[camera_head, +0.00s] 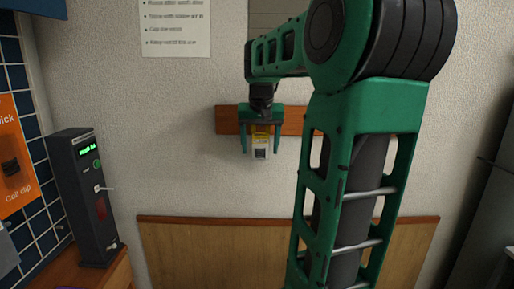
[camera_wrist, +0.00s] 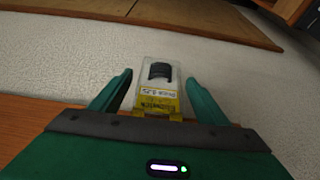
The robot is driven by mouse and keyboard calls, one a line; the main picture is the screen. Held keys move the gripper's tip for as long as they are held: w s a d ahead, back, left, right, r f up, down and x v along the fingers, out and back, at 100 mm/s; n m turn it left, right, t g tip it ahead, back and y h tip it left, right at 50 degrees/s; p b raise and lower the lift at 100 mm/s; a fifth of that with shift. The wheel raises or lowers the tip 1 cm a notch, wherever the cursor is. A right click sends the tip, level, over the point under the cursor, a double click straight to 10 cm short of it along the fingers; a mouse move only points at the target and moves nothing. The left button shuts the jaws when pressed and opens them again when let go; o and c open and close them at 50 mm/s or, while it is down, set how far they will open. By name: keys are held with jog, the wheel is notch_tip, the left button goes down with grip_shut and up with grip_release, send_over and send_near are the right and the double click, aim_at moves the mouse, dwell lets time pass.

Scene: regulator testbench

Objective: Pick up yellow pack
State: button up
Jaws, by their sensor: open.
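The yellow pack (camera_head: 260,142) is a small clear package with a yellow band and a dark item inside. It is in front of a wooden strip on the wall in the head view. In the wrist view the pack (camera_wrist: 158,86) shows between the two green fingers, with a visible gap on each side. My gripper (camera_head: 260,152) is open, one finger to the left of the pack and one to the right. It also shows in the wrist view (camera_wrist: 159,77). How the pack is held up is hidden behind my gripper.
The wooden strip (camera_head: 228,120) runs across the textured wall, with a wooden panel (camera_head: 200,245) below. A dark device with a green display (camera_head: 88,190) stands at left, near an orange sign (camera_head: 12,150). A paper notice (camera_head: 175,27) hangs above. Bare wall surrounds the strip.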

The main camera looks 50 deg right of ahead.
jog(key=c, duration=1.2)
jog(key=shift+r, duration=0.1)
jog(key=shift+r, duration=0.65)
jog(key=s+a, duration=0.7)
jog(key=a, duration=0.2)
jog(key=s+a, duration=0.4)
jog(key=shift+s+a, duration=0.35)
